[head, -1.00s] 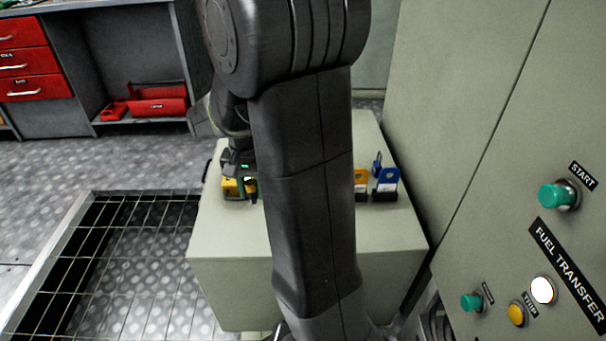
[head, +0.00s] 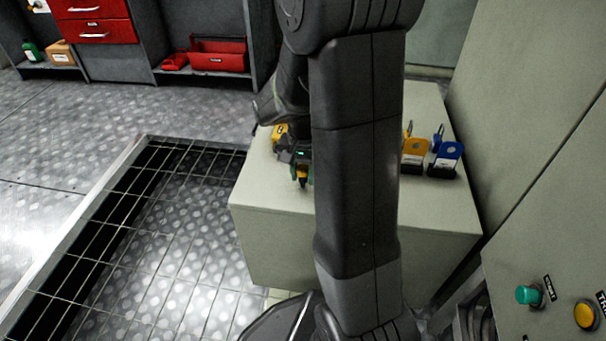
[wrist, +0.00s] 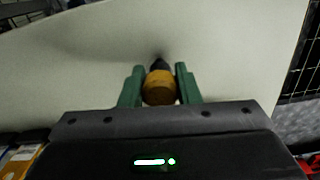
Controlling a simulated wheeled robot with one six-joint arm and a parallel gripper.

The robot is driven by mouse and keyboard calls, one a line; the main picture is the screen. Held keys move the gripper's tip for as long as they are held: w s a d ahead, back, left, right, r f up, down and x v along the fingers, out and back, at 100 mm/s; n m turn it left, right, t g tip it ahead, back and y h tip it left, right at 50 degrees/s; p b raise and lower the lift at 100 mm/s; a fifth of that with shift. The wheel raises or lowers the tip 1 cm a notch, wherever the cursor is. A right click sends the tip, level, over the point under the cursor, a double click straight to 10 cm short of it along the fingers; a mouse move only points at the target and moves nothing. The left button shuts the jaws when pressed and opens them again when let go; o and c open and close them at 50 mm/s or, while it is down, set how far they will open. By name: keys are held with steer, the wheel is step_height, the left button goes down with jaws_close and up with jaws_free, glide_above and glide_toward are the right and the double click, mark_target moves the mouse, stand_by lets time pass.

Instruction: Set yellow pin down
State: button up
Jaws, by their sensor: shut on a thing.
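The yellow pin (wrist: 159,88) is between the green fingers of my gripper (wrist: 160,86) in the wrist view. Its round yellow end faces the camera and its dark tip points away over the pale cabinet top. My gripper (head: 302,172) is shut on the pin, over the front left part of the cabinet top (head: 270,188) in the head view. The pin shows there as a small yellow piece (head: 302,173) under the gripper. I cannot tell whether its tip touches the surface.
A yellow holder (head: 414,152) and a blue holder (head: 445,158) stand at the right of the cabinet top. A yellow object (head: 280,136) is behind my gripper at the left edge. A grated floor pit (head: 150,250) lies left of the cabinet. A control panel (head: 550,250) is at the right.

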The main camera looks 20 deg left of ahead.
mark_target(303, 167)
steer(key=shift+f, duration=0.15)
steer(key=o, duration=1)
steer(key=shift+o, duration=0.2)
step_height(303, 167, up, 12)
steer(key=p, duration=0.5)
steer(key=shift+r, duration=0.2)
